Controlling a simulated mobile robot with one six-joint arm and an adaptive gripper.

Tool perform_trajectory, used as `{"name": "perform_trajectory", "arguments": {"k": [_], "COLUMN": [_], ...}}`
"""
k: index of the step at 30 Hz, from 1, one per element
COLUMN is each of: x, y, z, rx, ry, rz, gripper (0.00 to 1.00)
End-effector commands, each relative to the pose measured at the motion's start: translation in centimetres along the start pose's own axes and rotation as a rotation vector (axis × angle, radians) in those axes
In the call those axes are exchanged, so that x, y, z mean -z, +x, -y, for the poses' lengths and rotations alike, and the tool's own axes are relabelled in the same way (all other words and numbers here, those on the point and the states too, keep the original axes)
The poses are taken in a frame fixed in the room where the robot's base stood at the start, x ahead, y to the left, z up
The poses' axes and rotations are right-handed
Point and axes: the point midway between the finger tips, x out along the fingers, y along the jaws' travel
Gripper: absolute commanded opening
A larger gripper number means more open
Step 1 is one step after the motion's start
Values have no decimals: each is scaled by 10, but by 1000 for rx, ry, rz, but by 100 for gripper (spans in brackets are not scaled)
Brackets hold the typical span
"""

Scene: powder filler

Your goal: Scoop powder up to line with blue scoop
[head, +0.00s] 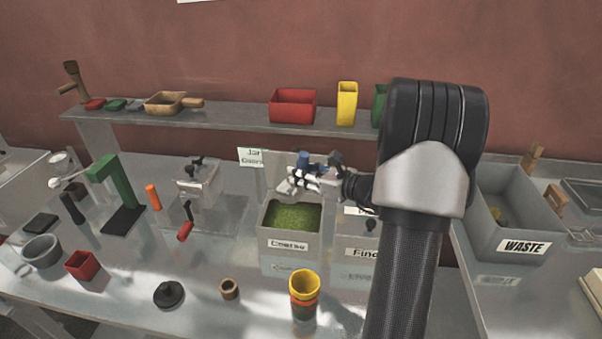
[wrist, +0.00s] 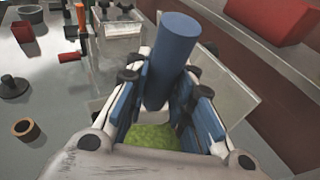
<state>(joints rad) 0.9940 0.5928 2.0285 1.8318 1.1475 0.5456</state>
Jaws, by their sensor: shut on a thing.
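My gripper (wrist: 165,95) is shut on the handle of the blue scoop (wrist: 172,55), seen as a thick blue cylinder between its fingers in the wrist view. In the head view my gripper (head: 305,180) is above the back of the coarse bin (head: 290,246), and a bit of the blue scoop (head: 303,158) shows there. Green powder (head: 292,216) fills the coarse bin, and it also shows below my gripper in the wrist view (wrist: 152,137). The scoop's bowl is hidden. A yellow, orange and dark banded cup (head: 304,294) stands on the table in front of the bin.
The fine bin (head: 362,252) is right of the coarse bin, partly behind my arm. A shelf behind holds a red container (head: 293,106) and a yellow one (head: 347,104). A small brown ring (head: 229,289) and a black lid (head: 168,294) lie at the front. The waste bin (head: 522,222) is at right.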

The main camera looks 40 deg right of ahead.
Motion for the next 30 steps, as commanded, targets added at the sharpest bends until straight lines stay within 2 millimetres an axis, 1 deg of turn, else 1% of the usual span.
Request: {"name": "perform_trajectory", "arguments": {"k": [1,3,30], "x": [8,14,102], "y": [2,4,25], "z": [0,0,3], "rx": [0,0,-1], "ry": [1,1,-1], "rz": [1,1,1], "gripper": [0,0,0]}}
